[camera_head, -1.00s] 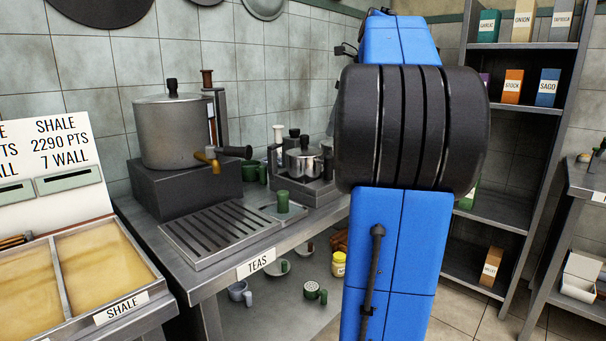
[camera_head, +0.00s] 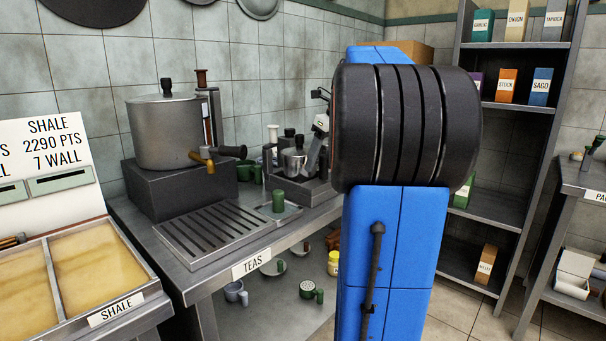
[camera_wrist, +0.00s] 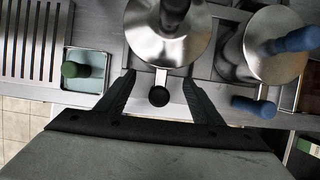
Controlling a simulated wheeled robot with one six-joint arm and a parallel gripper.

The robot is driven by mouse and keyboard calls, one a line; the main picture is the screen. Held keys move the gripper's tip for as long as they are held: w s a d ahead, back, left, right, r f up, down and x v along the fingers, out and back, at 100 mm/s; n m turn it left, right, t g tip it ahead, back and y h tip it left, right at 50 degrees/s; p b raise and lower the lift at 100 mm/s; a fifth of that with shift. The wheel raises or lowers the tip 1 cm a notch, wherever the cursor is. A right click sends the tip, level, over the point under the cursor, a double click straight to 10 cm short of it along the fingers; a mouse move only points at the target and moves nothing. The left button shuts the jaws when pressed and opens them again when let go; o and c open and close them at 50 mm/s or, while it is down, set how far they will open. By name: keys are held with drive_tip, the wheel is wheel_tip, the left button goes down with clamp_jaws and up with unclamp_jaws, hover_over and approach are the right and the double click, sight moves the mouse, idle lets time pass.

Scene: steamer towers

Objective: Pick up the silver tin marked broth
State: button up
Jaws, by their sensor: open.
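I see no tin with a readable broth mark in either view. In the wrist view, a round silver vessel (camera_wrist: 143,28) with a black handle lies just ahead of my gripper (camera_wrist: 158,77). The fingers are open and spread to either side of the handle's black knob (camera_wrist: 159,97), with nothing held; contact cannot be told. A second silver vessel (camera_wrist: 283,62) with blue handles stands to the right. In the head view, a small silver vessel (camera_head: 294,161) stands on the bench, and my arm hides what is behind it.
A large lidded pot (camera_head: 165,133) stands on a dark block at the left of the bench. A slotted drip tray (camera_head: 212,234) and a green-handled item (camera_head: 279,201) are in front. Shelves with labelled boxes, including stock (camera_head: 507,85), stand at the right.

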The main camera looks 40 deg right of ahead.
drive_tip(key=shift+w+f, duration=0.25)
drive_tip(key=shift+f, duration=0.4)
drive_tip(key=shift+c, duration=0.4)
clamp_jaws()
drive_tip(key=shift+r, duration=0.1)
wheel_tip(320, 180, up, 18)
idle(0.4)
